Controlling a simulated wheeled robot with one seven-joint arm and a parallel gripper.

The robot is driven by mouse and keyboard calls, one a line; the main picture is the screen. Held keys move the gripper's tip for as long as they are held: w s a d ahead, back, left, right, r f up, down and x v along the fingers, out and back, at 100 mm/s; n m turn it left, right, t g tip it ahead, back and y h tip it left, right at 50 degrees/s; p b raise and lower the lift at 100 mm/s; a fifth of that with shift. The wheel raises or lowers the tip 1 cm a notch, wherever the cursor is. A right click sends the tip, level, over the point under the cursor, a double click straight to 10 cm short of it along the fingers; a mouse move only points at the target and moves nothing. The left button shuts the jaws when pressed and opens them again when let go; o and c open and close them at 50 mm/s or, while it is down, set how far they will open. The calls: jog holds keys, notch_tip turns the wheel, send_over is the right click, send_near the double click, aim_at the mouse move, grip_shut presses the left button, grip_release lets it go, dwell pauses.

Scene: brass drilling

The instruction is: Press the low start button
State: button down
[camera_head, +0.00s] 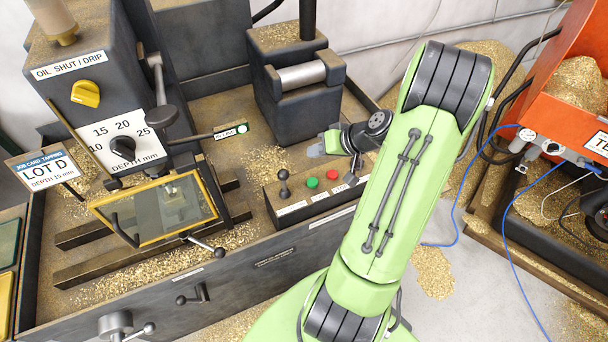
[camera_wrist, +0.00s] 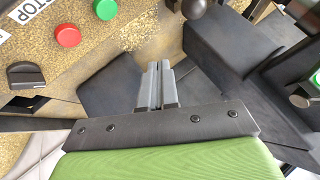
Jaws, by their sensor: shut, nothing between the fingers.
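A green button (camera_head: 332,174) sits on the low control box (camera_head: 322,200) in front of the drill, beside a red button (camera_head: 312,183). In the wrist view the green button (camera_wrist: 105,9) is at the top edge, partly cut off, and the red button (camera_wrist: 68,36) is below and left of it. My gripper (camera_head: 322,144) is above and behind the box in the head view, partly hidden by my arm. In the wrist view my gripper (camera_wrist: 158,66) is shut and empty. Its tips are right of and below the green button, apart from it.
A ball-topped lever (camera_head: 283,173) stands left of the buttons, and a dark knob (camera_head: 351,179) is right of them. A clear guard (camera_head: 160,208) and a label on a rod (camera_head: 231,131) are further left. Brass chips cover the bed. An orange machine (camera_head: 570,90) stands at right.

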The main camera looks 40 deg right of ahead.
aim_at(316, 182)
notch_tip(316, 182, down, 9)
jog(key=b, duration=0.7)
dwell(1.8)
jog(key=shift+f+b, duration=0.35)
jog(key=shift+b, duration=0.2)
